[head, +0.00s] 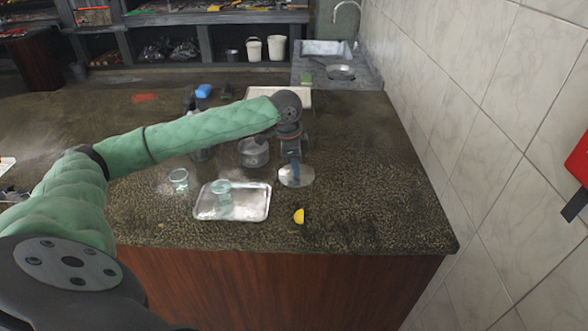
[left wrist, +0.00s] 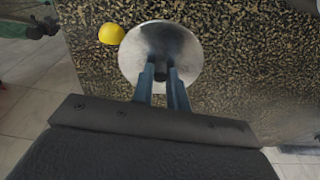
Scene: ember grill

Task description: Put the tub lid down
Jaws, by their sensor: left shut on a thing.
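The tub lid (head: 297,179) is a round, pale metal disc at the right part of the counter, right of the tray. In the left wrist view the lid (left wrist: 140,52) shows a dark knob in its middle. My left gripper (head: 292,168) points down over the lid and is shut on its knob; the blue fingers (left wrist: 161,80) reach to that knob. The lid is at or just above the counter top; I cannot tell whether it touches. A round metal tub (head: 253,153) stands behind and left of the lid. My right gripper is not in view.
A metal tray (head: 236,213) holding a clear glass (head: 222,190) lies left of the lid. Another glass (head: 179,180) stands beside the tray. A lemon half (head: 299,216) lies just in front of the lid. The counter (head: 370,190) is clear to the right.

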